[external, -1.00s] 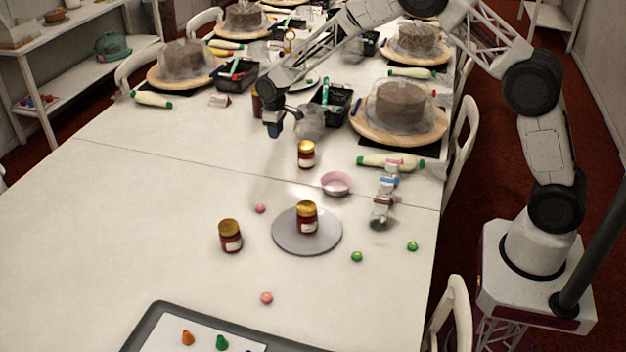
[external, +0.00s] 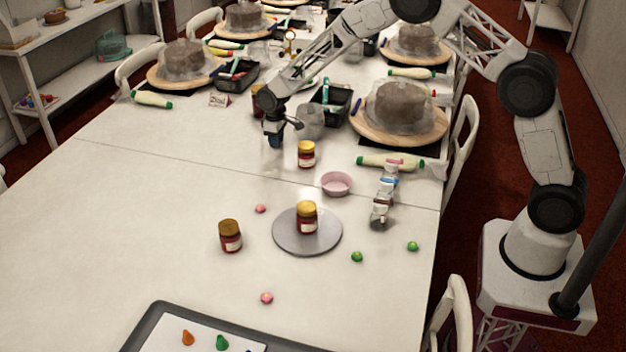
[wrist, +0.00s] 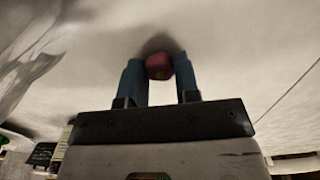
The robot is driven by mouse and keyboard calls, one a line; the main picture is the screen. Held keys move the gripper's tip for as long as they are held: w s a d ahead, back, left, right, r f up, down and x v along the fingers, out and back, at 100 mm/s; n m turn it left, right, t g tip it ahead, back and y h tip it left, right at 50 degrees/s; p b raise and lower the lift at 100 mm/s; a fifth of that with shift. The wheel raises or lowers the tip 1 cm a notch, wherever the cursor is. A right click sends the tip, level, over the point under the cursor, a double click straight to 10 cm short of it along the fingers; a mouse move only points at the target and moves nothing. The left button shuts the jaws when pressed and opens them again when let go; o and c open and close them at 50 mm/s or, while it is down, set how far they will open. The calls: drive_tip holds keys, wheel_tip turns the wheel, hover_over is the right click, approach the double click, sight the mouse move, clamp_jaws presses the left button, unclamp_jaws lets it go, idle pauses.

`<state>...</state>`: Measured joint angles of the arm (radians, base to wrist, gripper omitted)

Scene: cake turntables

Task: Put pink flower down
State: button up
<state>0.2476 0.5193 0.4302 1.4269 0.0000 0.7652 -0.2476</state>
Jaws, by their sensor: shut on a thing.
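My gripper (external: 275,140) is low over the far part of the white table, left of a red jar with a gold lid. In the external view the held flower is hidden. Two other small pink pieces (external: 261,208) lie on the nearer table, one of them nearer the front (external: 266,298).
Red jars (external: 306,154) stand near my gripper, at the left (external: 230,236) and on the grey turntable (external: 290,243). A pink bowl (external: 336,184), green pieces (external: 357,256) and a clear container (external: 311,124) are around. The table left of my gripper is clear.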

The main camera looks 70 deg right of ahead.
drive_tip(key=shift+f, duration=0.15)
drive_tip(key=o, duration=0.9)
drive_tip(key=shift+r, duration=6.15)
